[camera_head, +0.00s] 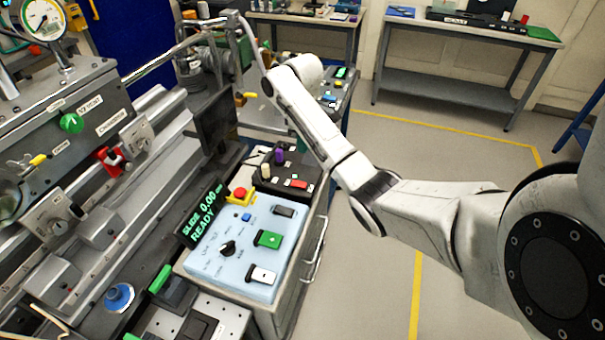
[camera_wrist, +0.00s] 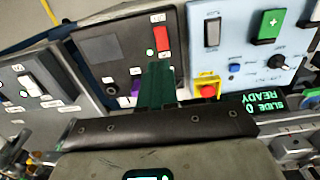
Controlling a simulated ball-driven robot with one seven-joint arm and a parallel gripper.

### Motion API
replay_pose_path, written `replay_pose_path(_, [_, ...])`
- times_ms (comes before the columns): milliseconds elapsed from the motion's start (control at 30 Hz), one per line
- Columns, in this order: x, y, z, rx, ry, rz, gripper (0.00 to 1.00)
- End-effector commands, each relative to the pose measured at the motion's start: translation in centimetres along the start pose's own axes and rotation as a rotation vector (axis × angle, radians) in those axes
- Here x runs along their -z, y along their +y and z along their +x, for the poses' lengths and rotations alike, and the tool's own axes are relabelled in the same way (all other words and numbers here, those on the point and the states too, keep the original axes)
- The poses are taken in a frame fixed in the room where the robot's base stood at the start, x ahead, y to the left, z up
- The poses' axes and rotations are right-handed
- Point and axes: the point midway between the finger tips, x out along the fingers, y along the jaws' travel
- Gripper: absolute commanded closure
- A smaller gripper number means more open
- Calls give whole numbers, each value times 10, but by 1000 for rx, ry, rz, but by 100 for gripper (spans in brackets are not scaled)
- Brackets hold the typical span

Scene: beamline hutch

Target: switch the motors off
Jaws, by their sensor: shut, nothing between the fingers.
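A dark control box (camera_wrist: 105,75) with a red rocker switch (camera_wrist: 162,38) and a purple knob fills the middle of the wrist view. In the head view the same box (camera_head: 312,172) stands behind the pale blue panel, with its red switch (camera_head: 298,183) towards the right. The labels are too small to read, so I cannot tell which switch is for the motors. My gripper (camera_wrist: 158,68) is shut and empty, its dark green fingertips appearing just below the red switch. Contact cannot be told.
The pale blue panel (camera_head: 228,262) carries green, white and black switches, a black knob and a red emergency stop (camera_head: 239,194) on yellow. A display (camera_head: 203,213) reads READY. A grey switch box (camera_wrist: 50,100) lies at left in the wrist view. Floor at right is clear.

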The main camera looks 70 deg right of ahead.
Motion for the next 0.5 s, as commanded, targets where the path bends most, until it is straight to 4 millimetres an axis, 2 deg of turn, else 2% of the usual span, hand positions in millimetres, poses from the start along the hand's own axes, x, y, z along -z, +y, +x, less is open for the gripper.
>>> replay_pose_path(333, [0, 0, 1, 1, 0, 0, 100])
replay_pose_path(500, [0, 0, 13, 1, 0, 0, 100])
